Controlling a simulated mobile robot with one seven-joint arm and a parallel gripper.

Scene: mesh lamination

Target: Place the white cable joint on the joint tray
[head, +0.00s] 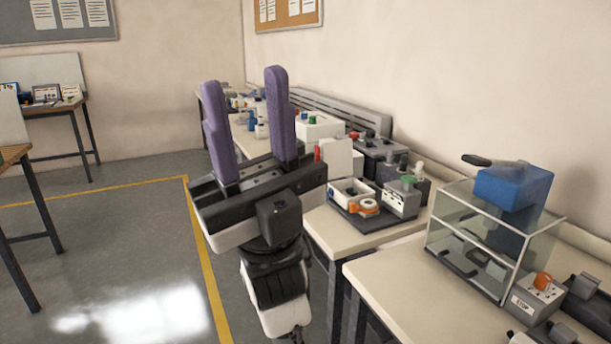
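My gripper (243,78) is raised in the middle of the head view, with its two purple fingers pointing up and spread wide apart. Nothing shows between them. I cannot pick out the white cable joint for certain; a small white piece (419,167) stands behind the boxes on the right bench, too small to identify. A dark tray (352,220) on that bench holds a white open box (351,190) and an orange-and-white roll (369,207); I cannot tell whether it is the joint tray. My gripper is left of it and hides part of the bench behind.
A glass-walled case (467,247) with a blue block (513,186) on top stands on the near bench. A control box with an orange button (542,281) is beside it. White and dark boxes crowd the far bench. The floor left of the yellow line (207,270) is clear.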

